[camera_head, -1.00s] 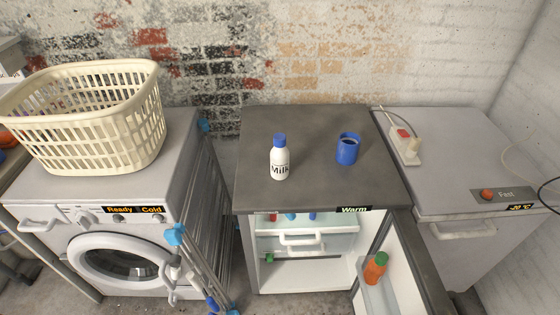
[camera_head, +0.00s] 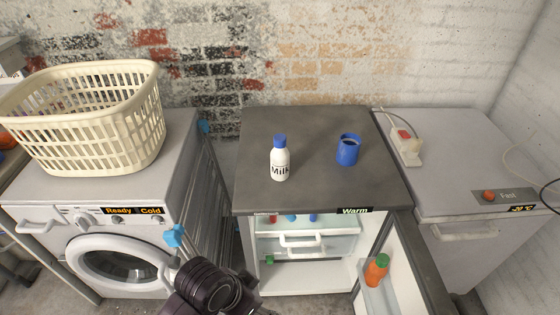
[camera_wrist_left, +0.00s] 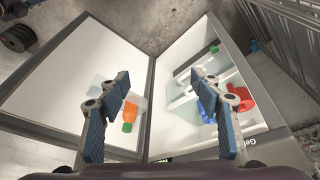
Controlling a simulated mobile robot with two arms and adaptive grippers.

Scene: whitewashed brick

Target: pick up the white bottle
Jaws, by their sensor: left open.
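The white bottle (camera_head: 280,162), labelled "Milk" with a blue cap, stands upright on the dark top of the small fridge (camera_head: 315,190), left of centre. It cannot be made out in the left wrist view. In the head view, a dark part of my left arm (camera_head: 212,290) shows low in front of the washing machine and fridge. In the left wrist view my left gripper (camera_wrist_left: 162,85) is open and empty, its fingers spread in front of the open fridge. My right gripper is not in view.
A blue mug (camera_head: 348,152) stands right of the bottle. The fridge door (camera_head: 400,270) is open at the front, with an orange bottle (camera_head: 376,270) on it. A laundry basket (camera_head: 90,115) sits on the washing machine (camera_head: 120,265); a power strip (camera_head: 405,150) lies right.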

